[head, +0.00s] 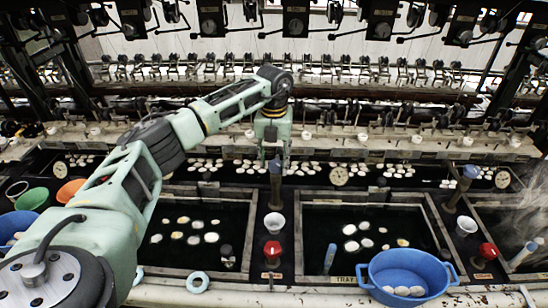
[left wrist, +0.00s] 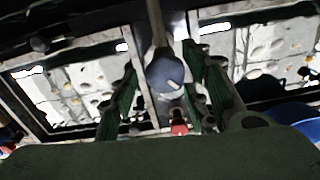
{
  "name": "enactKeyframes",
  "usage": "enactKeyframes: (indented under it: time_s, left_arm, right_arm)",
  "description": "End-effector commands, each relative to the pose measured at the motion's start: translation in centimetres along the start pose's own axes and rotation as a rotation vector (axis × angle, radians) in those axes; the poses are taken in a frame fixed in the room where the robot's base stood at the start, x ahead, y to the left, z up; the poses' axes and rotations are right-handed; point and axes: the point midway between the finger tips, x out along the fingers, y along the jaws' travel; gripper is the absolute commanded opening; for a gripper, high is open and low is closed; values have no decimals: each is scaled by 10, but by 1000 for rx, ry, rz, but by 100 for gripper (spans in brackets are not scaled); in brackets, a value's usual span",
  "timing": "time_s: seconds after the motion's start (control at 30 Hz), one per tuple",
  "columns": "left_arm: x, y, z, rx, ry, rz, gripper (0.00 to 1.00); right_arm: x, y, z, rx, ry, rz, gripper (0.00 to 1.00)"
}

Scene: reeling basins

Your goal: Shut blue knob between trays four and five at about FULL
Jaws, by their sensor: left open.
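My left gripper (head: 273,150) points down over the post between the two middle trays. In the left wrist view its two green fingers (left wrist: 165,98) are spread apart. A dull blue round knob (left wrist: 165,73) shows between them on its post, and I see no finger closed on it. In the head view the gripper mostly hides the knob top, and the post (head: 276,188) shows below. Dark water trays with pale cocoons lie on either side, one left (head: 247,262) and one right (head: 433,212). The tray numbers and the FULL mark are not readable. My right gripper is not in view.
A red knob (head: 272,249) and white cup (head: 274,223) stand in front of the post. A blue basin (head: 380,272) with cocoons sits front right. Another blue knob (head: 471,171) stands further right. Dial gauges (head: 339,176) and reeling machinery are behind.

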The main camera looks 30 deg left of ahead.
Motion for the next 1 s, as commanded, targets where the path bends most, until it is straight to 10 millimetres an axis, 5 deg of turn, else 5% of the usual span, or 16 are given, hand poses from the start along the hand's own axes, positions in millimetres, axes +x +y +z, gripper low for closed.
enactKeyframes:
  time_s: [0.17,0.6,1.0]
  left_arm:
    - [0,0,0,0,0,0,42]
    - [0,1,0,-1,0,1,4]
    - [0,2,1,78,0,3,3]
  right_arm:
    - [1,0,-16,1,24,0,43]
    - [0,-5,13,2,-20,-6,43]
    - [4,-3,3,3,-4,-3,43]
